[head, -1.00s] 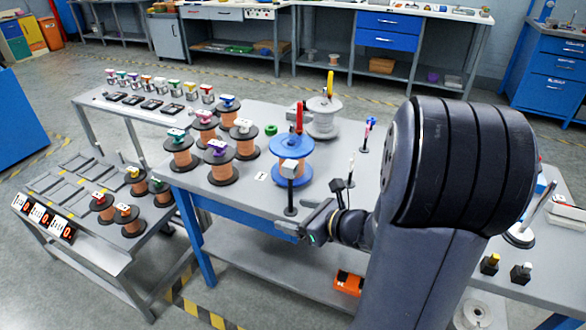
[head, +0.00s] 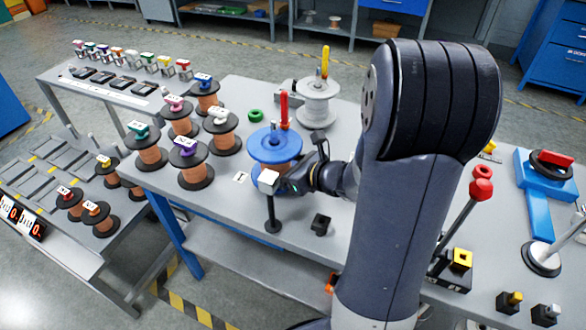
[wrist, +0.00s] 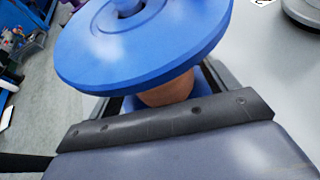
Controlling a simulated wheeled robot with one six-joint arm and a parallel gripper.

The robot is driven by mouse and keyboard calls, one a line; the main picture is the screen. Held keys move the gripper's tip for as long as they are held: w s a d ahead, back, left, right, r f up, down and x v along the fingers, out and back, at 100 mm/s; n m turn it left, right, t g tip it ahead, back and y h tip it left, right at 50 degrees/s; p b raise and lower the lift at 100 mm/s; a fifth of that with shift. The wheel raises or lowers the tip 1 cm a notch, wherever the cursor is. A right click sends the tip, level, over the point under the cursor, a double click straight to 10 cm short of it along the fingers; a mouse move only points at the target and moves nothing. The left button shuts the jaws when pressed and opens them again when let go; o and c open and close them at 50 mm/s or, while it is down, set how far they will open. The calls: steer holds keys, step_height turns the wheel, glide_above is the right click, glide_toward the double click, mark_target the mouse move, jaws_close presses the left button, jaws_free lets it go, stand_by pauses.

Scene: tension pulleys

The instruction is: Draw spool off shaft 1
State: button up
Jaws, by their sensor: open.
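The spool with blue flanges and a copper-coloured winding (head: 274,146) stands upright on the table, beside a small label reading 1 (head: 241,178). In the wrist view its wide blue top flange (wrist: 150,45) fills the upper middle, with the copper winding (wrist: 168,90) below. Shaft 1 is mostly hidden inside the spool. My gripper (head: 290,183) is at the spool's near right side, low beside it. In the wrist view its open fingers show on both sides of the winding, under the top flange. Whether they touch the spool is hidden.
A post with a pale block (head: 268,182) stands close in front of the spool. A red upright handle (head: 284,108) and a grey spool (head: 318,104) are behind. Several copper spools (head: 190,165) stand left. A small black block (head: 320,224) is at the front.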

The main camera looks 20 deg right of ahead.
steer(key=shift+x, duration=1.25)
steer(key=shift+c, duration=0.5)
steer(key=c, duration=1.7)
steer(key=shift+r, duration=0.2)
